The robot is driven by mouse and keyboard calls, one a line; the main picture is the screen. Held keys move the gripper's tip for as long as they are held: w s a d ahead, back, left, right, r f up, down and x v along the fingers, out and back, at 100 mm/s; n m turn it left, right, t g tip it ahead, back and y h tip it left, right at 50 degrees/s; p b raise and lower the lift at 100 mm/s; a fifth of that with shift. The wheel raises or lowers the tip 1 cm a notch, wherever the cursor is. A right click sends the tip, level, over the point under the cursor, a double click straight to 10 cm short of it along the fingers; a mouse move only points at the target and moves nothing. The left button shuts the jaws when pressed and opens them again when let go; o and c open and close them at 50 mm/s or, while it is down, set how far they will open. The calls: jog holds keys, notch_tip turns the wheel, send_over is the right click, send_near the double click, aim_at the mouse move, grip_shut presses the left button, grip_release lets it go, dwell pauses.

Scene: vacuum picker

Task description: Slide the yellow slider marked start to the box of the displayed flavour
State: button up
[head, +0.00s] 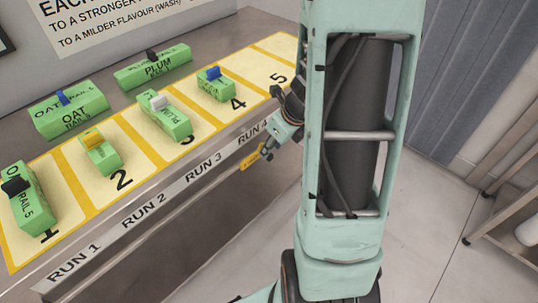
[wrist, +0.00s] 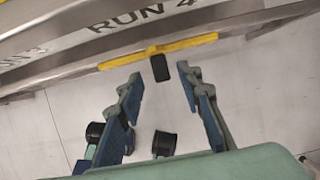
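A yellow bar (wrist: 190,43) runs along the table's front edge below the RUN 4 label in the wrist view, with a dark block (wrist: 160,67) sticking out from its middle. In the head view a small yellow piece (head: 249,160) with dark, unreadable lettering shows there; I cannot read "start" on it. My gripper (head: 265,150) is at that edge. In the wrist view my gripper (wrist: 158,75) is open, its fingers apart, the dark block between or just beyond the tips. No contact shows. The displayed flavour is not clear; a wall sign (head: 120,25) is cut off.
The table has yellow-framed boxes numbered 1 to 5. Green blocks with coloured clips stand on 1 (head: 32,195), 2 (head: 100,155), 3 (head: 165,118) and 4 (head: 215,87). Box 5 (head: 270,68) looks bare. OAT (head: 68,112) and PLUM (head: 153,70) blocks stand behind.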

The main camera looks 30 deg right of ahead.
jog(key=shift+b+x, duration=0.4)
jog(key=shift+x, duration=1.15)
jog(key=shift+c, duration=0.2)
grip_shut()
